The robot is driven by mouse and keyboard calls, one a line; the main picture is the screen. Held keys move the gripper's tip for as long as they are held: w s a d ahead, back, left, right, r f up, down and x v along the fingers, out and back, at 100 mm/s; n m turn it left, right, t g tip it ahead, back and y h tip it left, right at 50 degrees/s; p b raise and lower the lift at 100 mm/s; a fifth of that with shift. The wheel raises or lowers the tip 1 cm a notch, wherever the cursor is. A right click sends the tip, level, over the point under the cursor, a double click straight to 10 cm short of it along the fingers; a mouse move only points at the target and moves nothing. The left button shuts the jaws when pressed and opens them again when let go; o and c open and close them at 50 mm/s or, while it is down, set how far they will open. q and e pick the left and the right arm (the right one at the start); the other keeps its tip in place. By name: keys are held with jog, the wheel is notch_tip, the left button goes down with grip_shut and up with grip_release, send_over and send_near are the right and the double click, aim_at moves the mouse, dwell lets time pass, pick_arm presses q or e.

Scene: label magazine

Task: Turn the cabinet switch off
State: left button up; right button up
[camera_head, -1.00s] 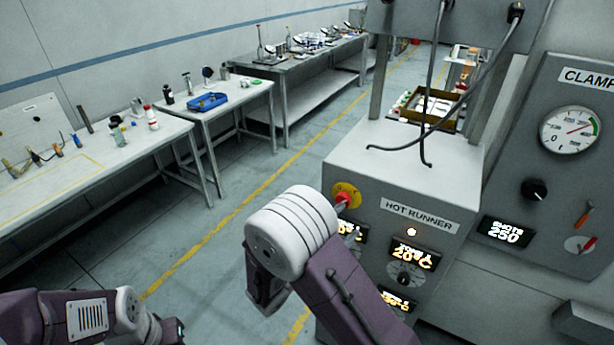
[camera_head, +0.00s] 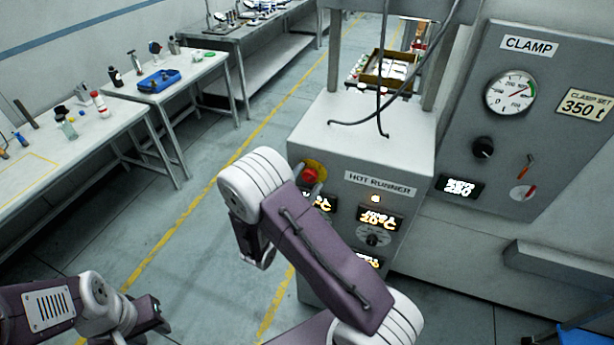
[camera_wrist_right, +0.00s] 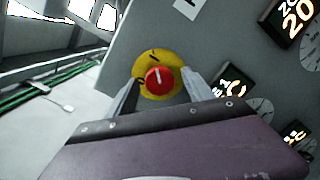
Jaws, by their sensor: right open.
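The cabinet switch is a red knob (camera_head: 309,175) on a round yellow plate (camera_head: 319,167), on the left of the grey hot runner cabinet (camera_head: 345,215). In the right wrist view the red knob (camera_wrist_right: 159,79) has a pale line on its face, and the yellow plate (camera_wrist_right: 153,60) shows a dark mark above it. My right gripper (camera_wrist_right: 161,82) is open, one finger on each side of the knob; I cannot tell whether they touch it. My right arm mostly hides this gripper in the head view. My left gripper (camera_head: 147,318) is low at the left, away from the cabinet.
Lit displays (camera_head: 380,219) and a dial (camera_head: 373,239) sit right of the switch. A clamp panel (camera_head: 470,120) with a gauge stands further right. Dark cables (camera_head: 382,110) hang over the cabinet top. Benches with tools (camera_head: 160,90) line the left wall; the floor between is clear.

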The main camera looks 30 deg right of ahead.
jog(key=shift+d, duration=0.1)
jog(key=shift+w, duration=0.1)
jog(key=shift+c, duration=0.3)
jog(key=c, duration=0.5)
grip_shut()
